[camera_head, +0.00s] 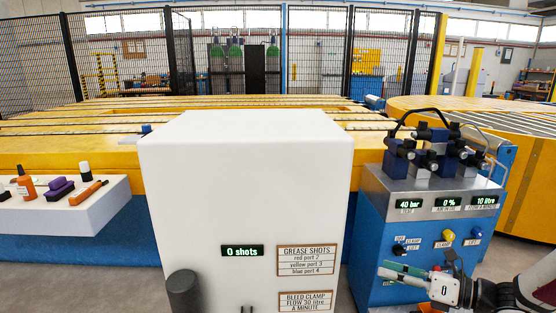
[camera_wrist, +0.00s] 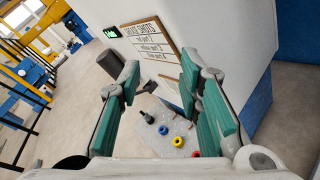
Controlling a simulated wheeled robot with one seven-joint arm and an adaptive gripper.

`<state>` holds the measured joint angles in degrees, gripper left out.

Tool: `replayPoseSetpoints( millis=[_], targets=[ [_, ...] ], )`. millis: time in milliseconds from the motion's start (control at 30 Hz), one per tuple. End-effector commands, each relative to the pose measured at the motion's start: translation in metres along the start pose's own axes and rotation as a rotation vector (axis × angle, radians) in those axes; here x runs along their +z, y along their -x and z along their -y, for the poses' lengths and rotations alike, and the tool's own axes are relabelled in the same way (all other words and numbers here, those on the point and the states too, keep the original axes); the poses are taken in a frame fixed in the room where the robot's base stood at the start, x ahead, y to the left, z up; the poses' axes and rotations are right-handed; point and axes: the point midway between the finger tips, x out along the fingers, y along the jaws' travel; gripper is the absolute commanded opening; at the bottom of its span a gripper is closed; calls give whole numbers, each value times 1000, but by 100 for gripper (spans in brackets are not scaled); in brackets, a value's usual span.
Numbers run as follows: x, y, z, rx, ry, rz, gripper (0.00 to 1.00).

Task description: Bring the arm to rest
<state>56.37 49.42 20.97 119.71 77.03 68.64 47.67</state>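My gripper (camera_head: 384,270) is at the lower right in the head view, in front of the blue hydraulic unit (camera_head: 372,215). My arm comes in from the right edge. In the wrist view my gripper (camera_wrist: 160,72) has its two teal-padded fingers wide apart, with nothing between the pads. Beyond the fingers is a pale plate (camera_wrist: 150,137) with a black fitting (camera_wrist: 147,117) and blue (camera_wrist: 163,130), yellow (camera_wrist: 178,141) and red (camera_wrist: 195,153) round ports. I cannot tell the exact gap between my gripper and the hydraulic unit.
A white cabinet (camera_head: 200,210) reading "0 shots" stands close in front, with a dark cylinder (camera_head: 184,294) at its lower left. The hydraulic unit bears valves (camera_head: 430,150) and knobs. A white shelf (camera_head: 70,212) with bottles and tools is at left. Yellow conveyors (camera_head: 75,150) lie behind.

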Motion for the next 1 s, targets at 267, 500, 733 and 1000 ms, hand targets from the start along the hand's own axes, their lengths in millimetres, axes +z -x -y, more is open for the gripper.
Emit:
replayPoseSetpoints(
  millis=[267,500,733,1000],
  targets=[
    [5,-22,-118,244,472,-346,32],
    [-7,-12,-207,474,859,-597,32],
    [-23,18,-277,703,1215,-807,32],
    [-43,71,-335,970,1611,-1021,32]
  ],
)
